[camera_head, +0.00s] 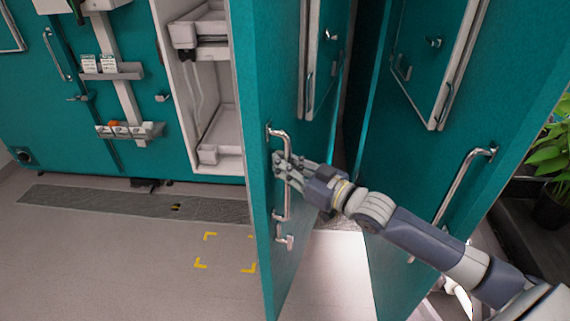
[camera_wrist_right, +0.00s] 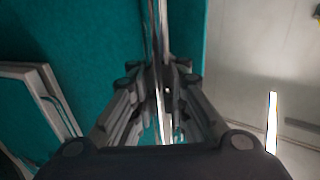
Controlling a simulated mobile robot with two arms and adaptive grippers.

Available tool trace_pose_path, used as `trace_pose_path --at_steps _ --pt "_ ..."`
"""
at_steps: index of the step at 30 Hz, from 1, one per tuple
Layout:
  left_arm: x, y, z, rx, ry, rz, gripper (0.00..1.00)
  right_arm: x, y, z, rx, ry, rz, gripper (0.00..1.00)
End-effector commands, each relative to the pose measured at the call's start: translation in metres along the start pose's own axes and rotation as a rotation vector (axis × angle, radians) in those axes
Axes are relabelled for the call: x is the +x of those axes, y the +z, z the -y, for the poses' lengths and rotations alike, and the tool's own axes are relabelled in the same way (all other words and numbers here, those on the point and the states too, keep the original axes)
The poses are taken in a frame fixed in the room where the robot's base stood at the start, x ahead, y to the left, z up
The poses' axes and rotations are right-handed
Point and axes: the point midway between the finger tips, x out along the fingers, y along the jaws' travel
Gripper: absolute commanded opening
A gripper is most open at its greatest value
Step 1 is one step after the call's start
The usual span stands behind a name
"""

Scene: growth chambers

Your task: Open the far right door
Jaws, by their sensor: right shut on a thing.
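A teal door (camera_head: 265,70) stands swung out in the middle of the head view, with a vertical metal bar handle (camera_head: 280,202) near its edge. My right gripper (camera_head: 280,168) is shut on this handle around its middle. In the right wrist view, the gripper's fingers (camera_wrist_right: 160,85) close around the handle (camera_wrist_right: 162,25), with the teal door face (camera_wrist_right: 90,40) behind. Another teal door (camera_head: 420,180) with a long bar handle (camera_head: 465,185) stands at an angle on the right; my right arm crosses in front of it. My left gripper is not in view.
An open chamber (camera_head: 212,90) with white shelves stands left of the middle door. Closed teal fronts (camera_head: 25,100) line the left. The floor (camera_head: 120,260) with yellow corner marks (camera_head: 200,264) is clear. A potted plant (camera_head: 550,150) stands at the right edge.

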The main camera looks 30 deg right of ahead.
Motion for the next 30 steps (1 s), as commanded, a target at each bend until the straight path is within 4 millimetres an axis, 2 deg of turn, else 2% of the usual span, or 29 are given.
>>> trace_pose_path --at_steps 1,13,14,15,16,17,30 --pt "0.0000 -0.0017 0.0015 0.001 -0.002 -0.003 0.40 -0.0002 0.0019 0.0047 0.009 -0.008 0.002 0.00" --pt "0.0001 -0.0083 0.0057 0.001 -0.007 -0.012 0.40 -0.0003 0.0034 0.0050 0.010 -0.009 0.005 0.00" --pt "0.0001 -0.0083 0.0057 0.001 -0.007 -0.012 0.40 -0.0004 0.0035 0.0050 0.010 -0.009 0.005 0.18" --pt "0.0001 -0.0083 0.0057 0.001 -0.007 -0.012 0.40 -0.0004 0.0036 0.0048 0.010 -0.008 0.006 0.27" --pt "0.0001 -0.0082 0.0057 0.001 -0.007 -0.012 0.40 -0.0004 0.0036 0.0045 0.010 -0.008 0.006 0.33" --pt "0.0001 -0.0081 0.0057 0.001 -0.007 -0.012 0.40 -0.0004 0.0034 0.0041 0.009 -0.007 0.005 0.36" --pt "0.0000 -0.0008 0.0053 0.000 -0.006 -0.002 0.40 -0.0034 0.0023 0.0013 0.004 -0.002 0.004 0.36"
